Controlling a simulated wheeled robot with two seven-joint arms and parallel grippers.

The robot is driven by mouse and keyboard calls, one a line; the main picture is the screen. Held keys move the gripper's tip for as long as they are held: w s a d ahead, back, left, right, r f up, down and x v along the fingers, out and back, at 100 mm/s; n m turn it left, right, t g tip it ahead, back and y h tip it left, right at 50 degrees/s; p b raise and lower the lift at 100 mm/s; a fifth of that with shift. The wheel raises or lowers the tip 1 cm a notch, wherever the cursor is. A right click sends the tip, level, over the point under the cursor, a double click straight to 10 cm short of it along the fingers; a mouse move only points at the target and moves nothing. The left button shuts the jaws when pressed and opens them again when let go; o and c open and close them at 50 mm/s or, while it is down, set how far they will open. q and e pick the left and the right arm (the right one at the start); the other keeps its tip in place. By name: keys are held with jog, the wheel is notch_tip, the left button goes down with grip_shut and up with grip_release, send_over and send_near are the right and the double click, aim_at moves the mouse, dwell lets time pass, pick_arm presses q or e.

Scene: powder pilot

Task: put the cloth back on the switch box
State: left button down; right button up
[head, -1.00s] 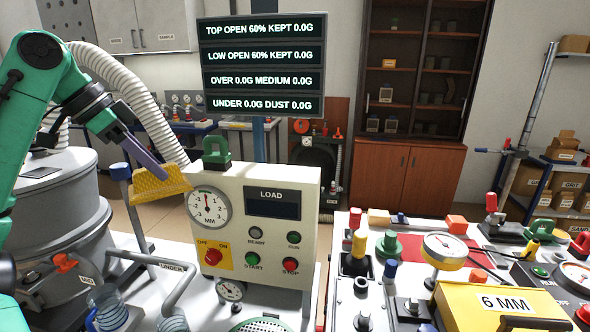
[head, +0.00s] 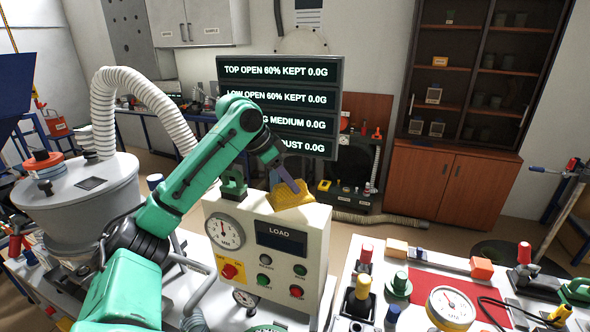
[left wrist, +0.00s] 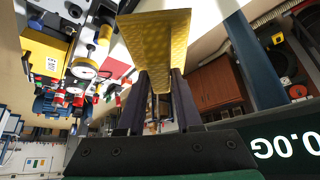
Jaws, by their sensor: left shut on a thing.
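The yellow cloth (head: 284,199) is at the top edge of the cream switch box (head: 230,262), which has a LOAD display, a dial and several buttons. I cannot tell whether the cloth touches the box top. My left gripper (head: 298,190) comes in from the left above the box and is shut on the cloth. In the left wrist view the quilted cloth (left wrist: 158,35) spreads out beyond the two dark fingers (left wrist: 158,88). My right gripper is not in view.
A green clamp-like piece (head: 232,182) stands on the box top, left of the cloth. A dark display board (head: 330,72) stands behind the box, partly hidden by my arm. A grey drum (head: 85,195) is at left. A crowded white bench (head: 400,318) lies right.

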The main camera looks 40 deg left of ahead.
aim_at(293, 193)
pick_arm(q)
jog(key=shift+w+d+r+p, duration=0.2)
jog(key=shift+w+d+p, duration=0.25)
jog(key=shift+w, duration=0.25)
notch_tip(293, 193, down, 4)
jog(key=shift+s+a+r, duration=0.1)
jog(key=shift+a+r, duration=0.05)
jog(key=shift+r, duration=0.1)
jog(key=shift+s+a+f, duration=0.1)
jog(key=shift+s+f, duration=0.05)
jog(key=shift+f, duration=0.15)
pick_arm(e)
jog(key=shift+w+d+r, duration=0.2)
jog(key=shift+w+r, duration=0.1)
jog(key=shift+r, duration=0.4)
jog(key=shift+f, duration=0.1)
pick_arm(q)
jog(key=c, duration=0.6)
grip_release()
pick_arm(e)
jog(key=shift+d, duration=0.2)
pick_arm(q)
jog(key=shift+r, duration=0.1)
